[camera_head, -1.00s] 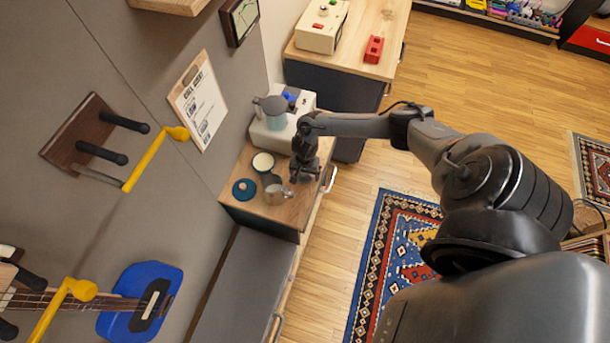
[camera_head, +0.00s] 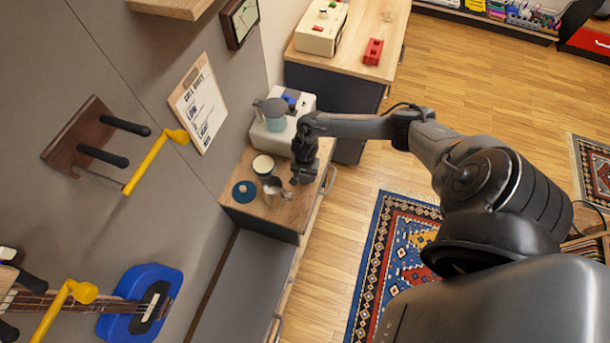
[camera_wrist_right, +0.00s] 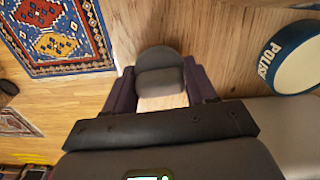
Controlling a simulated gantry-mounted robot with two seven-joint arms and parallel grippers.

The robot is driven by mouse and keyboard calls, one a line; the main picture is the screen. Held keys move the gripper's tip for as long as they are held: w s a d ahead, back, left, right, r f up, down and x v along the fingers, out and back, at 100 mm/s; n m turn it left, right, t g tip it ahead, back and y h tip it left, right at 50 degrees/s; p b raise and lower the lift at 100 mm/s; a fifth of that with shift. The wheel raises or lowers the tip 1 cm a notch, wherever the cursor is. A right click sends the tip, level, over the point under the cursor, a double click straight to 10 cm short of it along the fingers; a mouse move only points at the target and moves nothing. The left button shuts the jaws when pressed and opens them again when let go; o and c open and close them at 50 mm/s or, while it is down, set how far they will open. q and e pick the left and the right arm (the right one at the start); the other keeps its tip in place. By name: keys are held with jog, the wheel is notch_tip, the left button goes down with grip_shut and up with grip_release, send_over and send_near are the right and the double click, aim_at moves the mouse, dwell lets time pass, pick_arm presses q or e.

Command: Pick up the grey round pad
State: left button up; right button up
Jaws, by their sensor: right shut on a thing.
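The grey round pad (camera_wrist_right: 160,72) is between the two fingers of my right gripper (camera_wrist_right: 165,92) in the right wrist view, with wood behind it. The gripper is shut on it, and the fingers hide its side edges. In the head view my right gripper (camera_head: 302,176) points down over the right edge of the small wooden cabinet top (camera_head: 288,218), beside a metal pitcher. I cannot make out the pad clearly there. My left gripper is not in view.
A white machine (camera_head: 272,136) stands behind. Open floor (camera_head: 345,225) lies to the right. A blue and white round object (camera_wrist_right: 290,58) shows in the wrist view.

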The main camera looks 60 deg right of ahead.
jog(key=r, duration=0.2)
jog(key=r+p, duration=0.1)
jog(key=r, duration=0.1)
jog(key=shift+s+d, duration=0.25)
jog(key=shift+s, duration=0.15)
jog(key=s+d+r+p, duration=0.1)
jog(key=s+d+r, duration=0.3)
jog(key=s, duration=0.5)
jog(key=shift+s+d+r+p, duration=0.3)
jog(key=shift+d+r, duration=0.1)
jog(key=shift+r, duration=0.7)
